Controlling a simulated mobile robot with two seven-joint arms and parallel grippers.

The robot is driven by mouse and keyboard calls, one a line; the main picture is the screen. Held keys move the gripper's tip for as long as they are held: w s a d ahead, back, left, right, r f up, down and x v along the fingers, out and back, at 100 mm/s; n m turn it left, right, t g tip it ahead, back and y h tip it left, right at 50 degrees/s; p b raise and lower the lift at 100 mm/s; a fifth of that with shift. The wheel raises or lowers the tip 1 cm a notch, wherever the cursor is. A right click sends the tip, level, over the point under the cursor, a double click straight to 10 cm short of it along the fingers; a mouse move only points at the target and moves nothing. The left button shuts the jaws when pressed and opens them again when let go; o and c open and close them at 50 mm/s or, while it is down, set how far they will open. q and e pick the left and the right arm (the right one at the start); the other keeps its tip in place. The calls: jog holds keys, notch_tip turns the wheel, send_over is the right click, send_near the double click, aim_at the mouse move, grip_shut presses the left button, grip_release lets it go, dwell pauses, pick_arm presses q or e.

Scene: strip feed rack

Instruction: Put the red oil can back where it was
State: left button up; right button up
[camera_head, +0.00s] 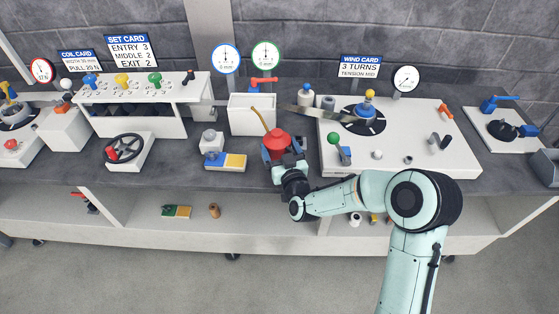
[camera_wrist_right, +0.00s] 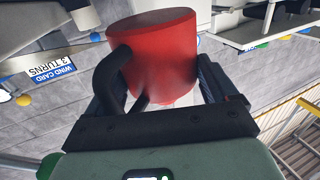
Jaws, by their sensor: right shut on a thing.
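The red oil can (camera_head: 278,140) has a long thin brass-coloured spout pointing up and to the left in the head view. My right gripper (camera_head: 283,157) is shut on it, at the front part of the grey counter. In the right wrist view the red can body (camera_wrist_right: 165,50) and its black handle (camera_wrist_right: 112,82) sit between the two fingers of my right gripper (camera_wrist_right: 160,92). Whether the can's base touches the counter is hidden by the gripper. My left gripper is not in view.
A white box with a red-handled valve (camera_head: 252,115) stands behind the can. A blue and yellow block (camera_head: 225,161) lies to its left, and a large white panel with a dark turntable (camera_head: 440,150) is to its right. Bare counter (camera_head: 180,177) shows along the front left.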

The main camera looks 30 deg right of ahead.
jog(key=shift+f, duration=2.35)
jog(key=shift+b, duration=0.3)
jog(key=shift+f, duration=0.2)
jog(key=o, duration=1.6)
jog(key=shift+o, duration=0.2)
jog(key=shift+r, duration=0.15)
